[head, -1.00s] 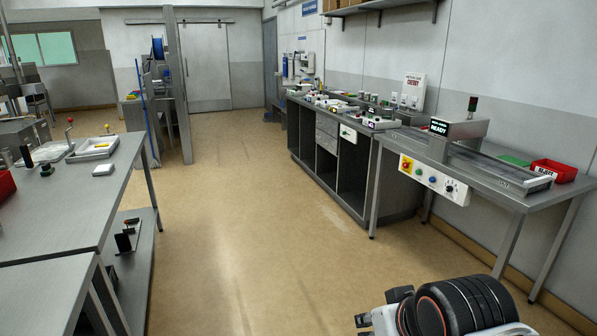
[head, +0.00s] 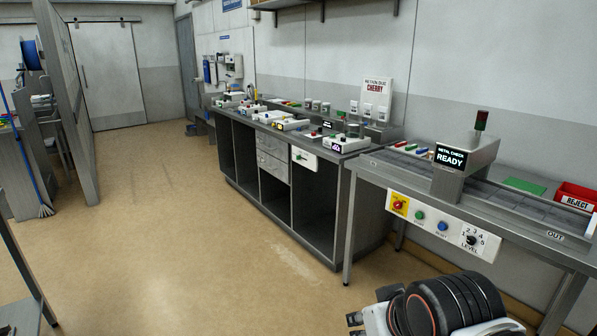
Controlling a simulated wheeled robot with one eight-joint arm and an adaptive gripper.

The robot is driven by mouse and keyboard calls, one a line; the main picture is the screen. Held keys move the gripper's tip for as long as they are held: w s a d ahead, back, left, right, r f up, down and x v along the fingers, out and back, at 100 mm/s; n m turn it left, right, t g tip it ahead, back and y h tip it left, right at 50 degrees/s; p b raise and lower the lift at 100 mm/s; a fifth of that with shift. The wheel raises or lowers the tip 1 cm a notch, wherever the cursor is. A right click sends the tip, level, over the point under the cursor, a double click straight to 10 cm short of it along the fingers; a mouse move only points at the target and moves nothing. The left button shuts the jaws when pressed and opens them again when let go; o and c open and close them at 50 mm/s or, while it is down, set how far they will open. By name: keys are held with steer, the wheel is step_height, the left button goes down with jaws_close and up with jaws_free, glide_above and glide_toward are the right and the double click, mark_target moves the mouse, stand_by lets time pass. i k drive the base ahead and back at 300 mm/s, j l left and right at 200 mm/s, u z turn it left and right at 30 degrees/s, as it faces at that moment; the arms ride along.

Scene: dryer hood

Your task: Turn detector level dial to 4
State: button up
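The detector level dial (head: 471,240) is a small black knob on the white control panel (head: 430,222) at the front edge of the metal check bench, at right. Numbers including 2, 3, 4 and 5 ring it, with LEVEL below; which number it points to is too small to tell. The metal check detector (head: 465,165) above it reads READY. My gripper (head: 354,326) shows partly at the bottom edge, below and left of the panel and apart from it. Its fingertips are not clear, so its opening cannot be told.
The panel also bears a red and yellow switch (head: 398,205), a green button (head: 420,215) and a blue button (head: 442,226). A red REJECT bin (head: 575,196) sits on the bench at right. A long counter (head: 300,150) stands left of it. The floor (head: 190,230) in front is clear.

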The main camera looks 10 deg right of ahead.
mark_target(471, 240)
steer(key=i+j+z, duration=0.2)
steer(key=i+z, duration=0.2)
steer(key=i+j+z, duration=0.6)
steer(key=z, duration=0.25)
steer(key=i+j+z, duration=0.2)
steer(key=j+z, duration=0.2)
steer(key=j, duration=0.15)
